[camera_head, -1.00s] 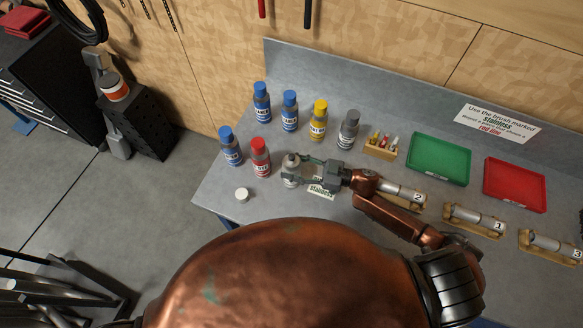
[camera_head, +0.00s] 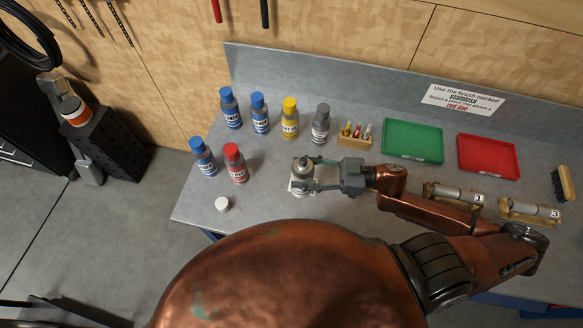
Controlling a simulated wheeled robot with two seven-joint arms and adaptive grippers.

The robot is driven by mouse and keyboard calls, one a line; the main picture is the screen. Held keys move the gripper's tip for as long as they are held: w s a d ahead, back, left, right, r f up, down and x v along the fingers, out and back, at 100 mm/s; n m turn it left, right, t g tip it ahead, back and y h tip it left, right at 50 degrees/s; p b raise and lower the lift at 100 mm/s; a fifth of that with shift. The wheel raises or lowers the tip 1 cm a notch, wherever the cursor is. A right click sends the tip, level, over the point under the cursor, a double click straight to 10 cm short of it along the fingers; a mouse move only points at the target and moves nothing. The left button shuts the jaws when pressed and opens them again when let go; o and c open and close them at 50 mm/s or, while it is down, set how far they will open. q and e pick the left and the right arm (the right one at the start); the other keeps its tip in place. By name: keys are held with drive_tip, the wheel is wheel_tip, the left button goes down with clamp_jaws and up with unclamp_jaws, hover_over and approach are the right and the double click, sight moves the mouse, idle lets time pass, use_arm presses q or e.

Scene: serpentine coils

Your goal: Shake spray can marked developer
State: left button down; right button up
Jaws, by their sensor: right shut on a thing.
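My right gripper (camera_head: 304,176) is shut on an uncapped spray can (camera_head: 301,165) with a pale body and a grey top. It holds the can roughly upright near the front middle of the bench. The writing on this can is not legible, so I cannot tell whether it says developer. A loose white cap (camera_head: 222,204) lies on the bench to the left. My left gripper is not in view.
Blue cans (camera_head: 259,114), a red can (camera_head: 236,163), a yellow can (camera_head: 290,118) and a grey can (camera_head: 321,124) stand behind and left on the bench (camera_head: 262,205). A small wooden rack (camera_head: 354,140), green tray (camera_head: 412,141), red tray (camera_head: 488,156) and numbered metal pieces (camera_head: 455,196) lie right.

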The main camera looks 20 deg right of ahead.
sight(305, 161)
drive_tip(key=shift+s+d+r, duration=0.1)
drive_tip(key=shift+s+r, duration=0.1)
drive_tip(key=shift+r, duration=0.2)
wheel_tip(305, 161, up, 7)
drive_tip(key=p, duration=0.7)
drive_tip(key=shift+p, duration=0.3)
drive_tip(key=shift+f, duration=0.2)
wheel_tip(305, 161, up, 6)
drive_tip(key=shift+s+f, duration=0.15)
drive_tip(key=shift+f, duration=0.1)
drive_tip(key=shift+d+f, duration=0.1)
drive_tip(key=shift+f, duration=0.25)
wheel_tip(305, 161, down, 5)
drive_tip(key=shift+r, duration=0.15)
wheel_tip(305, 161, up, 6)
drive_tip(key=shift+r, duration=0.1)
drive_tip(key=shift+f, duration=3.1)
